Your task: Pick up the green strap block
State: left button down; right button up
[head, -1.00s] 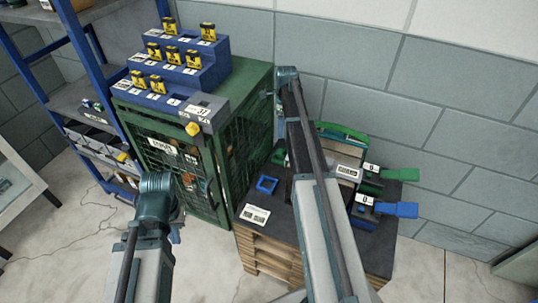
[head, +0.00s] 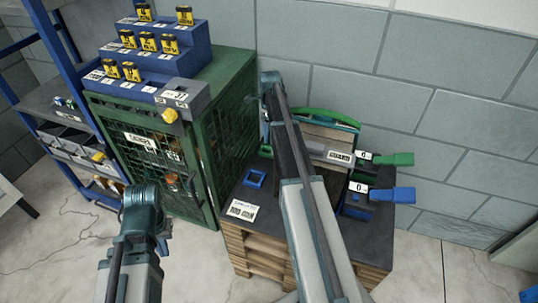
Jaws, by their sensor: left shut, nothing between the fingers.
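The green strap block (head: 361,173) sits at the back right of the dark-topped pallet stand, with its flat green strap (head: 395,159) sticking out to the right. A small white tag stands on it. A similar blue strap block (head: 355,208) sits just in front, its blue strap (head: 391,195) also pointing right. My left gripper (head: 164,241) shows only in small part beside my left arm, low over the floor, shut and empty, well left of the blocks. My right arm reaches across the stand, and its gripper is hidden.
The pallet stand (head: 240,190) also holds a blue square frame (head: 255,178), a white label card (head: 242,210) and a green-handled case (head: 331,138). A green mesh cabinet (head: 226,120) with a blue stepped rack (head: 186,62) stands left. A block wall closes the back.

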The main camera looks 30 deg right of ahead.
aim_at(269, 144)
jog(key=shift+f, duration=0.35)
jog(key=f+b, duration=0.5)
jog(key=shift+s+a+f, duration=0.1)
jog(key=shift+a+f, duration=0.05)
jog(key=shift+a, duration=0.1)
grip_shut()
jog(key=shift+r, duration=0.2)
notch_tip(269, 144, up, 28)
jog(key=p, duration=2.8)
